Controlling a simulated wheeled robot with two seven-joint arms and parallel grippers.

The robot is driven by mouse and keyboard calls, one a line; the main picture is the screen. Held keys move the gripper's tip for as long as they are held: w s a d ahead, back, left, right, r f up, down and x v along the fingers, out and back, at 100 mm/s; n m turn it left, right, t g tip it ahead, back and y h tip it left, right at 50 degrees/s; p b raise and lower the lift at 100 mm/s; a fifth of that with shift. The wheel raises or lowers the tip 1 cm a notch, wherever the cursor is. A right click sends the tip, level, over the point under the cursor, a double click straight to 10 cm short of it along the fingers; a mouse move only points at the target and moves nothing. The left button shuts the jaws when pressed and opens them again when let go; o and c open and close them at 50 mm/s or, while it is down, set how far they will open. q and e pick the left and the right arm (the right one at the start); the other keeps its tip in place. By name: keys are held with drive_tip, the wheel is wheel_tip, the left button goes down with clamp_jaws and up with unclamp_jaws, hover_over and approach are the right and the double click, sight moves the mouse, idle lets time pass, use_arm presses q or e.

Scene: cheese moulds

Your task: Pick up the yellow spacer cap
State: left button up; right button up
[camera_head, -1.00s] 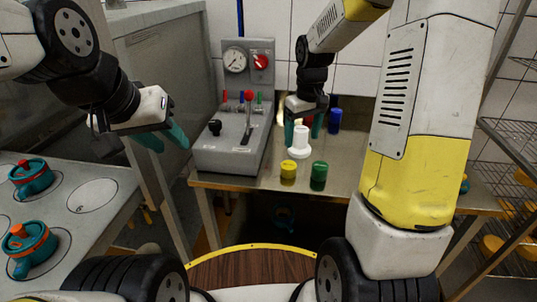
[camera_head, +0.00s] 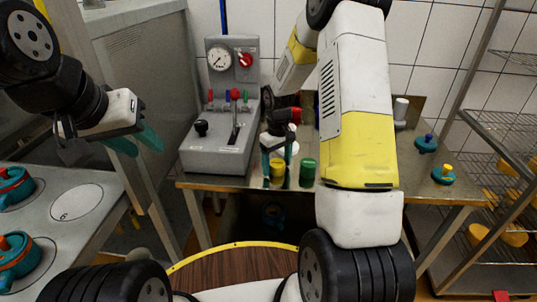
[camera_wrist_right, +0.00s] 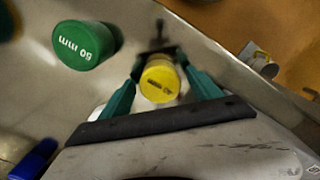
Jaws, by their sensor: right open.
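The yellow spacer cap (camera_head: 277,168) stands upright on the steel table beside the control box. It also shows in the right wrist view (camera_wrist_right: 160,82), between the two teal fingers. My right gripper (camera_head: 276,168) is open around the cap, one finger on each side; I cannot tell whether either finger touches it. In the right wrist view the gripper (camera_wrist_right: 160,95) shows both fingers spread. My left gripper (camera_head: 136,141) is at the left, above the gap between hob and table, its teal fingers apart and nothing seen between them.
A green cap (camera_wrist_right: 84,45), marked 50 mm, stands close beside the yellow one, also seen in the head view (camera_head: 307,172). A blue cap (camera_wrist_right: 35,158) lies farther off. The grey control box (camera_head: 222,150) with levers is left of my right gripper. Wheeled racks (camera_head: 500,160) stand right.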

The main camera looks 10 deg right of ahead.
drive_tip(key=c, duration=1.4)
